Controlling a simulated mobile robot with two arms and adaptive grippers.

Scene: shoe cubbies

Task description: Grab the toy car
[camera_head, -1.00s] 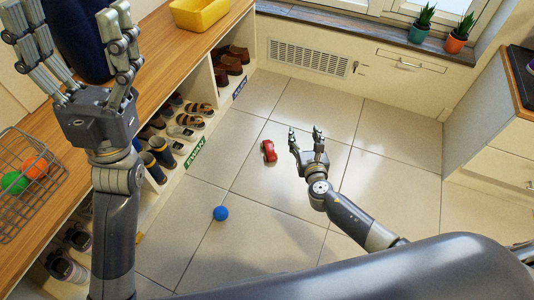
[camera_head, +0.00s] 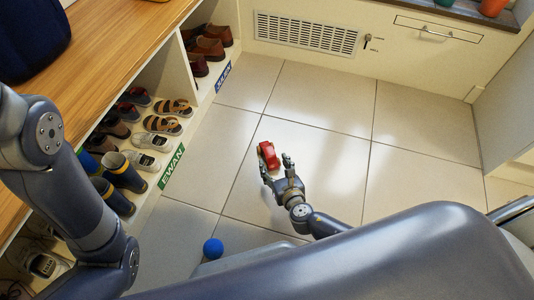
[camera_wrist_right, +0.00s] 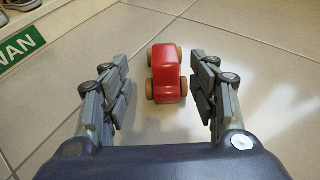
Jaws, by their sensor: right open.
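The red toy car (camera_head: 268,155) with light wooden wheels sits on the tiled floor. My right gripper (camera_head: 276,165) is low over the floor, just in front of the car, with its fingers spread. In the right wrist view the car (camera_wrist_right: 167,73) shows between and a little beyond the two open fingers (camera_wrist_right: 163,88), with clear gaps on both sides. The head view does not show how close the fingertips are to the car. My left arm shows at the left edge, but its gripper is out of the picture.
A blue ball (camera_head: 213,248) lies on the floor nearer to me. The shoe cubby (camera_head: 150,190) with labelled compartments and several shoes runs along the left. A vent (camera_head: 305,33) is in the far wall. The floor right of the car is clear.

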